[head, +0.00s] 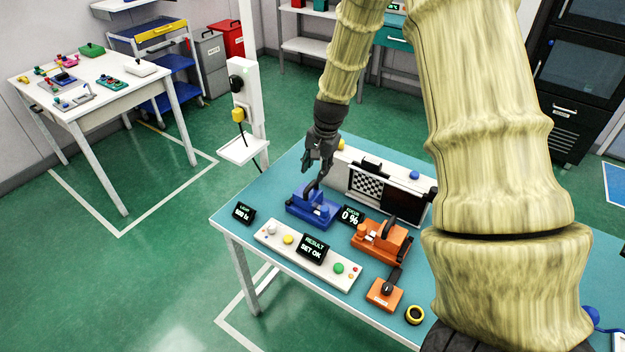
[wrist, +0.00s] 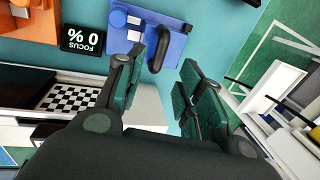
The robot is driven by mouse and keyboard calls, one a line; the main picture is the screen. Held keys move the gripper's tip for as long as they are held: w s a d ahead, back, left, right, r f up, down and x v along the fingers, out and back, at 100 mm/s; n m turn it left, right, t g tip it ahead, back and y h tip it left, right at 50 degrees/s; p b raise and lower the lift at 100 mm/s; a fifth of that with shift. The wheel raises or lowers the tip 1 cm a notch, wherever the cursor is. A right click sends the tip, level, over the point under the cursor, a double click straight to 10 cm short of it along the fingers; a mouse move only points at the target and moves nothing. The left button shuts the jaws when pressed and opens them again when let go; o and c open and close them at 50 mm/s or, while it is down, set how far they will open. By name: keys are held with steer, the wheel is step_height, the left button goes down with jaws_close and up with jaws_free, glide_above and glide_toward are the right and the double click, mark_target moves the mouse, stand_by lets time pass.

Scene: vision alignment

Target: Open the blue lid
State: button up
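The blue fixture (head: 309,210) stands near the back left of the teal table, with a black curved handle on its far side. In the wrist view the blue fixture (wrist: 178,44) is at the top, and its black handle (wrist: 160,50) shows just beyond the gap between my fingertips. I cannot tell the lid apart from the fixture's body or how far it is open. My gripper (head: 315,170) is above the handle in the head view. In the wrist view my gripper (wrist: 157,72) has its fingers spread with nothing between them. Contact with the handle cannot be made out.
An orange fixture (head: 378,242) and a focus display (head: 350,215) stand right of the blue one. A white panel with a checkerboard (head: 366,184) is behind. A button panel (head: 289,240) with a result display lies in front. A light display (head: 243,213) sits left.

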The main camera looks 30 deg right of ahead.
mark_target(312, 184)
steer(key=shift+w+a+f+p, duration=0.15)
steer(key=shift+f+p, duration=0.15)
steer(key=shift+f, duration=0.75)
steer(key=shift+w+f+p, duration=0.2)
steer(key=shift+f+p, duration=0.1)
steer(key=shift+f, duration=0.7)
steer(key=shift+w+a+f+p, duration=0.15)
steer(key=shift+f+p, duration=0.15)
steer(key=shift+f, duration=0.75)
jaws_close()
